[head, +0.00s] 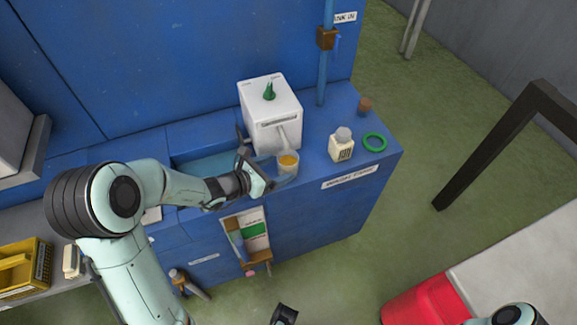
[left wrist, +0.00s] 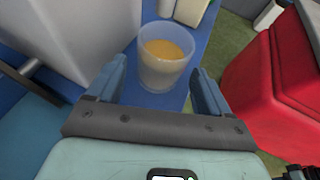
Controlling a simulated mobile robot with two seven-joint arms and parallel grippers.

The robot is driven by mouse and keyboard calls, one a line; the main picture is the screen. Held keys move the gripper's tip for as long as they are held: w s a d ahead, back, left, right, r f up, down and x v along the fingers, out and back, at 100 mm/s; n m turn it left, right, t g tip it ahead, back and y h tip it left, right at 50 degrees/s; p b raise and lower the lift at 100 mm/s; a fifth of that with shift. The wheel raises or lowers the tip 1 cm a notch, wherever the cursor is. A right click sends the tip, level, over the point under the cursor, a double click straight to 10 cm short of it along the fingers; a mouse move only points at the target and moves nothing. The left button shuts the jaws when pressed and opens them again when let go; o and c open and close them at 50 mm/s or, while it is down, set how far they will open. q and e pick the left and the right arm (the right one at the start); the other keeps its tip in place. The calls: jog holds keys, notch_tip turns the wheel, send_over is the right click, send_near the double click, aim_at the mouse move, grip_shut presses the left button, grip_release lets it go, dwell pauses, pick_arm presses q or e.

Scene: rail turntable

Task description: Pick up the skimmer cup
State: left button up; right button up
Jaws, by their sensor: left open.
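The skimmer cup (head: 288,165) is a small clear cup with orange-yellow contents. It stands upright on the blue ledge in front of a white box. In the left wrist view the cup (left wrist: 166,62) sits between and just beyond the fingertips. My left gripper (head: 262,178) is open and empty, right beside the cup on its left. In the left wrist view its two blue fingers (left wrist: 158,82) point at the cup, one on each side, with no clear grip on it. A dark part at the bottom edge of the head view may be my right gripper; its jaws cannot be made out.
The white box (head: 270,110) with a green knob stands close behind the cup. To the right are a white bottle (head: 341,146), a green ring (head: 375,142) and a brown stopper (head: 365,105). A blue pipe (head: 324,70) rises behind. A red bin (head: 425,302) stands lower right.

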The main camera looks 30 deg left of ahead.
aim_at(295, 162)
pick_arm(q)
jog(key=x, duration=0.5)
jog(key=shift+w+d+f, duration=0.2)
jog(key=c, duration=0.7)
jog(key=shift+r, duration=0.2)
